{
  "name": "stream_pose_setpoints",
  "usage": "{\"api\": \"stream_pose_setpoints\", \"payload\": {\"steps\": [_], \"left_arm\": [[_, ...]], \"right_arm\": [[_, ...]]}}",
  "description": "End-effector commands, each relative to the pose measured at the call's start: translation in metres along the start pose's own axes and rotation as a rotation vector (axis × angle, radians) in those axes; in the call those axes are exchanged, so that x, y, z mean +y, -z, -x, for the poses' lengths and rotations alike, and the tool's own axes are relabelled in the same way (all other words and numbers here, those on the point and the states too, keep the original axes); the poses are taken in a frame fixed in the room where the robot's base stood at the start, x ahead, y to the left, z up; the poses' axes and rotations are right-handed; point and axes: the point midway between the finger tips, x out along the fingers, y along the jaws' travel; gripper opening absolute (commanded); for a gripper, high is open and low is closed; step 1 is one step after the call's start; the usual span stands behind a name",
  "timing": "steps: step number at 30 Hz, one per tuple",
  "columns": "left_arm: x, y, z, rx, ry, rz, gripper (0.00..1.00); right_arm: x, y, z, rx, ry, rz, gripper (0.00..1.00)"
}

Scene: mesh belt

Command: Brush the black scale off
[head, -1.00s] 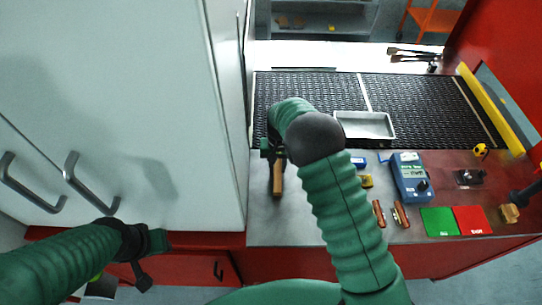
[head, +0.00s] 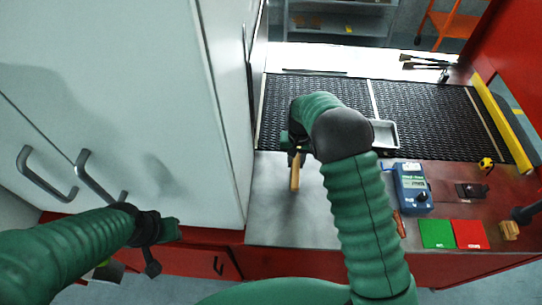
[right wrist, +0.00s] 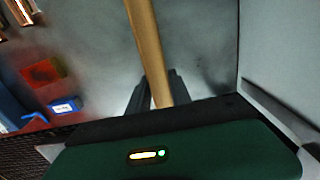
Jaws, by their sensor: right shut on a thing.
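My right gripper (head: 293,148) is shut on a wooden handle (head: 295,174) above the left part of the grey bench top (head: 268,205). In the right wrist view the handle (right wrist: 147,45) runs between the dark fingers (right wrist: 155,97). The working end of the tool is hidden. Copper-coloured pieces lie on the bench. One (head: 400,223) shows beside my right forearm, and the forearm may cover more. Black scale cannot be made out on them. A dark smudge (right wrist: 212,72) shows on the grey surface in the wrist view. My left gripper (head: 165,232) hangs empty before the cabinet, its jaws unclear.
A black mesh belt (head: 430,115) runs behind the bench, with a metal tray (head: 385,134) partly behind my right arm. A blue meter (head: 411,188), green pad (head: 436,233) and red pad (head: 470,234) lie at right. A tall cabinet (head: 120,90) closes off the left.

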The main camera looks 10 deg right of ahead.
Motion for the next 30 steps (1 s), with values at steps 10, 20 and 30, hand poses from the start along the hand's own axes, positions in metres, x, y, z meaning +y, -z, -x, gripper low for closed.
{"api": "stream_pose_setpoints", "payload": {"steps": [10,20,30], "left_arm": [[0.0,0.005,0.022,0.0,0.0,0.0,0.36],[0.0,0.005,0.022,0.0,0.0,0.0,0.36],[0.0,0.008,0.034,-0.001,0.0,0.0,0.36]], "right_arm": [[0.004,0.0,0.03,0.0,0.001,0.001,0.0],[0.004,0.0,0.031,0.0,0.001,0.001,0.0],[0.002,-0.001,0.036,-0.001,0.001,0.002,0.0]]}}
